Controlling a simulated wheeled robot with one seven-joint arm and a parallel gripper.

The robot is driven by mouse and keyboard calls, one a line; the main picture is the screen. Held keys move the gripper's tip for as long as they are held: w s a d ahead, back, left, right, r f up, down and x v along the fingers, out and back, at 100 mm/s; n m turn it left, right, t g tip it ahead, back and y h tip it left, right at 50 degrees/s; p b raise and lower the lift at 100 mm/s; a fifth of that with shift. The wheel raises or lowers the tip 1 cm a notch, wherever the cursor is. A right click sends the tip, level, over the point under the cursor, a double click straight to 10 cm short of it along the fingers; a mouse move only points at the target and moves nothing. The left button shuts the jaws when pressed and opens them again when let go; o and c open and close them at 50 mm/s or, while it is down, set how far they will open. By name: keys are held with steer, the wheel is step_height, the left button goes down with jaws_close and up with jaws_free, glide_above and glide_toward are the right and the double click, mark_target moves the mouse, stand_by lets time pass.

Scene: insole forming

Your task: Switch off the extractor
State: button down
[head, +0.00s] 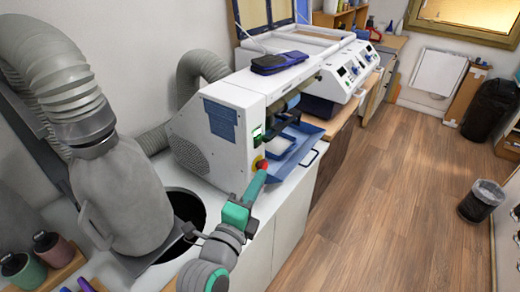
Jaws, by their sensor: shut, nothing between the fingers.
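A white machine (190,140) with a vented side stands on the counter. A ribbed grey hose rises behind it. On its front face are a small green-lit switch (257,131) and, below it, a red button (262,163) on a yellow base. My gripper (260,174), teal at the body, is shut and empty. Its tips are at the red button in the picture and cover its lower part; I cannot tell whether they touch it. A large grey duct with a ribbed hose (48,65) stands at the left. No label in view reads clearly as extractor.
A blue tray (305,138) juts from the machine's front, close right of my gripper. A dark blue insole-like item (279,62) lies on top. Another white panel with knobs (352,72) stands behind.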

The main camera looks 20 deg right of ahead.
mark_target(259, 142)
steer(key=shift+d, duration=0.1)
steer(key=w+d, duration=0.3)
steer(key=w, duration=0.8)
steer(key=shift+d+r, duration=0.25)
steer(key=shift+r, duration=0.15)
